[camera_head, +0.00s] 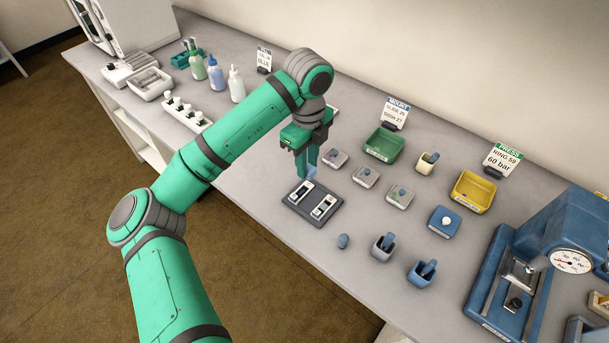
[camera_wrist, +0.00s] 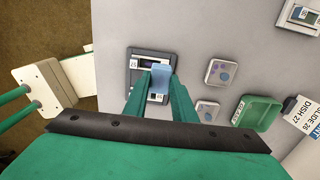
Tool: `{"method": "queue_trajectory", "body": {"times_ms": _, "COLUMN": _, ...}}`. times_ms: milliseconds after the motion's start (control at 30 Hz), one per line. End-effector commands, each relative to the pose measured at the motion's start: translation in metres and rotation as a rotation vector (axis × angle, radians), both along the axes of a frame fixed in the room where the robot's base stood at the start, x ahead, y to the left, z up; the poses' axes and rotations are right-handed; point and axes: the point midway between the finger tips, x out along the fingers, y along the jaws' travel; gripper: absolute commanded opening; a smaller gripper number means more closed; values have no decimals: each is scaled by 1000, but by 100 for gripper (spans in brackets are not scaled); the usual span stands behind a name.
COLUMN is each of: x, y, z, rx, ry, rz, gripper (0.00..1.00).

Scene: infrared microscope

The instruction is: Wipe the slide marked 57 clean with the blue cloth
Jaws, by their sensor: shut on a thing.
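My gripper (camera_head: 306,170) is shut on the blue cloth (camera_wrist: 160,76), which sticks out as a small light-blue piece between the fingertips. The cloth also shows below the fingers in the head view (camera_head: 312,173). A dark tray (camera_head: 292,208) under the gripper holds two slides side by side. The left slide (camera_head: 302,192) lies close below the cloth; the right slide (camera_head: 324,206) lies clear of the gripper in the head view. In the wrist view the fingers and cloth partly cover the tray (camera_wrist: 132,82). I cannot read the slide markings surely, or tell whether the cloth touches a slide.
Small grey dishes, including one (camera_head: 335,158) close right of the gripper, stand near the green tray (camera_head: 384,145). A yellow tray (camera_head: 473,192), blue dish (camera_head: 444,222) and blue press (camera_head: 545,250) stand further right. Bottles (camera_head: 236,85) stand behind my arm.

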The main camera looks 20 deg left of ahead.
Motion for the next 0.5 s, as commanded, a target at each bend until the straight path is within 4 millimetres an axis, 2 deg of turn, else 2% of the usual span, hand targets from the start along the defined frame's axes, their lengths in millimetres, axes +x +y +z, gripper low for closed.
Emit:
{"method": "queue_trajectory", "body": {"times_ms": 267, "x": -2, "y": 1, "z": -8, "rx": -1, "ry": 0, "rz": 0, "gripper": 6}}
{"method": "queue_trajectory", "body": {"times_ms": 500, "x": -6, "y": 3, "z": -30, "rx": -2, "ry": 1, "rz": 1, "gripper": 6}}
